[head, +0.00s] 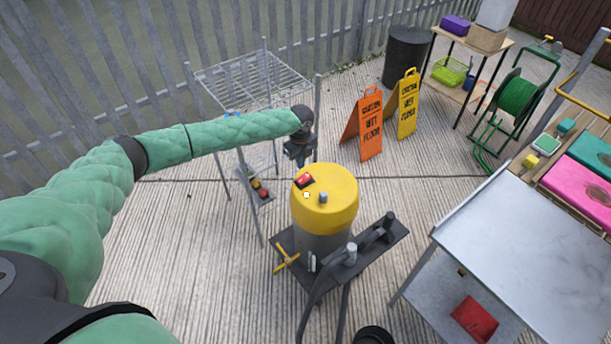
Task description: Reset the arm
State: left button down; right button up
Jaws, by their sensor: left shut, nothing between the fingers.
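My left arm, in a green padded sleeve, reaches in from the left of the head view, stretched out almost straight. My left gripper (300,152) hangs at its end, pointing down, shut and empty. It shows above and behind the yellow-topped machine (338,206) in the picture, with no visible contact. The machine's top carries a red switch (304,181) and a small blue-grey knob (323,197). My right gripper is not in view.
A wire rack (238,84) stands behind my left gripper. Orange (370,125) and yellow (406,105) wet-floor signs stand beyond. A metal table (530,250) fills the lower right. A green hose reel (516,97) stands at the right.

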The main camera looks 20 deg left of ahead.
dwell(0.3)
